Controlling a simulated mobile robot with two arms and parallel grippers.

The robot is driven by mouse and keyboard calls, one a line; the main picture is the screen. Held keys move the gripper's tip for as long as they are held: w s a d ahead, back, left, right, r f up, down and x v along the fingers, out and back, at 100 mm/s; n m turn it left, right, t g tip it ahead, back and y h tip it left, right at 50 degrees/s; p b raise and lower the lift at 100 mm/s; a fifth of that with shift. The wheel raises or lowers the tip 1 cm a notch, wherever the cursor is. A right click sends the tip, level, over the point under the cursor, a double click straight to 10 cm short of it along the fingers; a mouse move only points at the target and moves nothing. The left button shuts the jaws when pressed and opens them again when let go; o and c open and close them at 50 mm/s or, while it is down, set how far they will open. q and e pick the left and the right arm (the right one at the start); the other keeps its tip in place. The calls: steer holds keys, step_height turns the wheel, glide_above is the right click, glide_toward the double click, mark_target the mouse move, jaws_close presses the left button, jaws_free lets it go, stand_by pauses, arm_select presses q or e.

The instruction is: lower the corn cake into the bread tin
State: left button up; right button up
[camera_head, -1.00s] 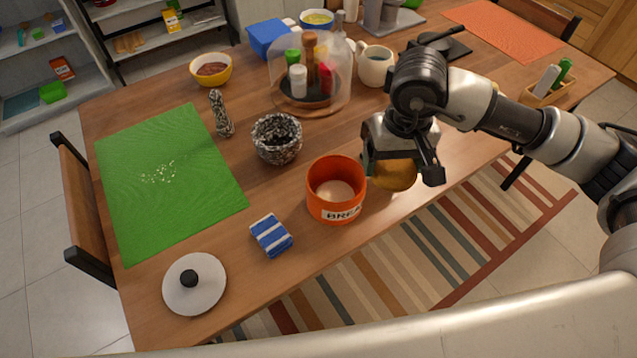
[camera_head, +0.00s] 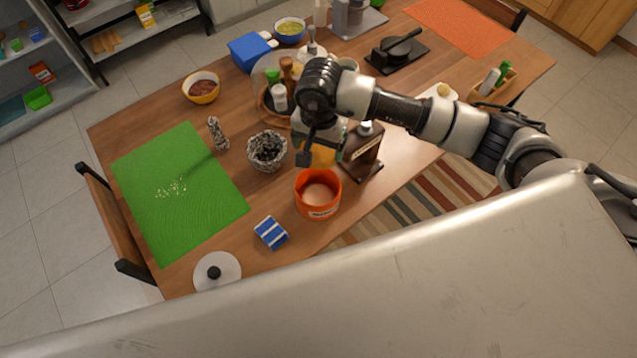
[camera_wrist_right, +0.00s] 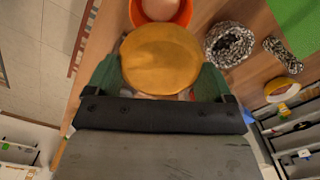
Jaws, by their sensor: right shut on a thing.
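The corn cake (camera_head: 323,156) is a round orange-yellow disc, partly hidden by the gripper in the head view. My right gripper (camera_head: 322,150) is shut on the corn cake, which fills the space between the green fingers in the right wrist view (camera_wrist_right: 160,58). The cake is at the tin's far side in the head view, apparently above rim height. In the wrist view it covers part of the tin (camera_wrist_right: 184,14). My left gripper is not in view.
A brown box with a knob (camera_head: 363,152) stands close right of the tin and gripper. A speckled bowl (camera_head: 267,150) stands to the left. A blue-and-white sponge (camera_head: 271,232) and a white lid (camera_head: 230,272) lie nearer. A glass dome (camera_head: 262,76) stands behind the arm.

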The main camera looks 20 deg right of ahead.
steer(key=shift+a+r, duration=0.1)
steer(key=shift+r, duration=0.05)
steer(key=shift+f, duration=0.25)
arm_select(q)
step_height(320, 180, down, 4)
steer(key=b, duration=0.5)
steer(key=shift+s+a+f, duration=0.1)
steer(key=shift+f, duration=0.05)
arm_select(e)
step_height(320, 180, down, 10)
steer(key=shift+r, duration=0.15)
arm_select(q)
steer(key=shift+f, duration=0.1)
